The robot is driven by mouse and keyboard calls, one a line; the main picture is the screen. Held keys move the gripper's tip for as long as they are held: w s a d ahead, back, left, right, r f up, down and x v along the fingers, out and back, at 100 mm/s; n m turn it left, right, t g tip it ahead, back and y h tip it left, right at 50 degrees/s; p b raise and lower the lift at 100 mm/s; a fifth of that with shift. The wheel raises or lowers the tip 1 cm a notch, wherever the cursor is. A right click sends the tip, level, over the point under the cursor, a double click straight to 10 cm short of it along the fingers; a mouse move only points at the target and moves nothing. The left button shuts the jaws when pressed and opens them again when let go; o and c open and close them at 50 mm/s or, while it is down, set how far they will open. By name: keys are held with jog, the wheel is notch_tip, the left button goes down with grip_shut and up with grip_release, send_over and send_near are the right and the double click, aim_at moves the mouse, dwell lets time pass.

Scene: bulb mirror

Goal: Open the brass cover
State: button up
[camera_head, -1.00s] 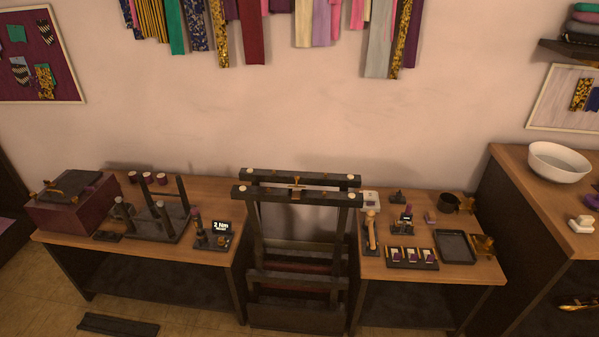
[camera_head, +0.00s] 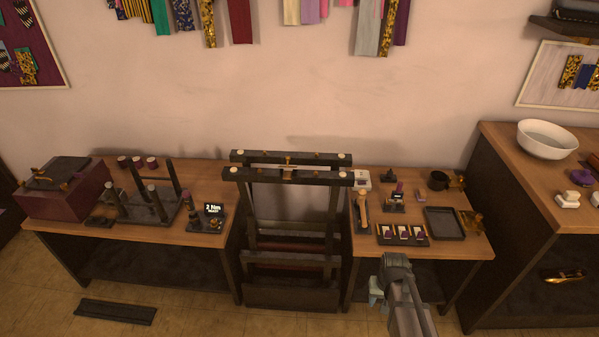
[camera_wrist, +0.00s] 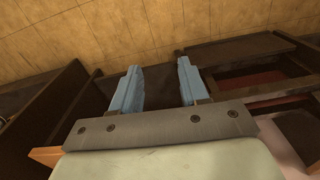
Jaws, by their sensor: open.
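Small brass-coloured pieces stand at the right end of the right table, one by the tray (camera_head: 473,221) and one behind it beside a dark cup (camera_head: 457,183). Both are small in the head view, and I cannot tell which is the brass cover or whether it is shut. My gripper (camera_head: 377,290) is in front of the right table's front edge, left of and nearer than these pieces. In the wrist view its two blue fingers (camera_wrist: 157,88) are apart with nothing between them. No brass piece shows in the wrist view.
A dark loom-like frame (camera_head: 290,175) stands between the left table and the right table. The right table also holds a dark tray (camera_head: 444,224), a rack of small cards (camera_head: 402,235) and a wooden-handled tool (camera_head: 361,212). A cabinet with a white bowl (camera_head: 547,140) stands at the right.

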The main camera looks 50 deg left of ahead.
jog(key=a+r+n+t+y, duration=0.1)
jog(key=a+r+n, duration=0.1)
jog(key=a+r, duration=1.1)
jog(key=a+r+n+t+y, duration=0.1)
jog(key=a+r+y, duration=0.1)
jog(key=a+r, duration=1.15)
jog(key=w+a+r, duration=0.2)
jog(key=a+r, duration=1.8)
jog(key=a, duration=0.2)
jog(key=d+f+h, duration=0.1)
jog(key=f, duration=0.3)
jog(key=s+d+f+m+g+h, duration=0.1)
jog(key=f, duration=0.4)
jog(key=d+f+m+g+h, duration=0.1)
jog(key=f, duration=0.4)
jog(key=shift+s+d, duration=0.1)
jog(key=shift+s, duration=0.1)
jog(key=shift+c, duration=0.2)
grip_shut()
